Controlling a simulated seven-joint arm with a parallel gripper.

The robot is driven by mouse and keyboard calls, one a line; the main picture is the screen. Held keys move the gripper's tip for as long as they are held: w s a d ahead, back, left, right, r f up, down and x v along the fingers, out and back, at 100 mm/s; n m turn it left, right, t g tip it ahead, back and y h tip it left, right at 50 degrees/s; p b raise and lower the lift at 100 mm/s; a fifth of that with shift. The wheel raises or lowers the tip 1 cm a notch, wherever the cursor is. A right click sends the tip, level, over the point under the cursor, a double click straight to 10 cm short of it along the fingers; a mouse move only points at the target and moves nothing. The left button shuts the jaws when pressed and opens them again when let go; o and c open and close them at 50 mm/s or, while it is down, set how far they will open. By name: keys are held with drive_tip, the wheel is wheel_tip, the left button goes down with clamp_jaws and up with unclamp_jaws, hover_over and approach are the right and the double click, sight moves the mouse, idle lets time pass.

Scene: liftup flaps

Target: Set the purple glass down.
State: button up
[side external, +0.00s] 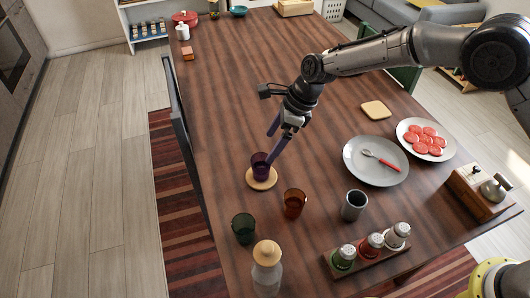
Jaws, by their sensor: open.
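The purple glass (260,168) stands upright on a round light wooden coaster (262,183) near the left edge of the table. My gripper (268,150) points down at it from above and to the right.
An amber glass (295,205), a green glass (244,228), a grey cup (354,205), a bottle with a wooden lid (267,270) and a shaker rack (368,255) stand nearby. A plate with a spoon (360,175) lies to the right.

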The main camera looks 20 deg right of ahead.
drive_tip(key=shift+v, duration=2)
drive_tip(key=s+d+r+n+t+h, duration=0.1)
drive_tip(key=s+d+r+n, duration=0.45)
drive_tip(key=d+r, duration=0.25)
drive_tip(key=s+d+r+n+t, duration=0.1)
drive_tip(key=s+d+r+n, duration=0.4)
drive_tip(key=s+d+r, duration=0.3)
drive_tip(key=s+d+n+t+h, duration=0.1)
drive_tip(key=s+d+n, duration=0.5)
drive_tip(key=s, duration=0.4)
drive_tip(key=s+d+f+n+t+h, duration=0.1)
drive_tip(key=s+d+n, duration=0.4)
drive_tip(key=s, duration=0.5)
drive_tip(key=shift+s+d+n+h, duration=0.3)
drive_tip(key=shift+d+h, duration=0.3)
drive_tip(key=shift+d, duration=0.3)
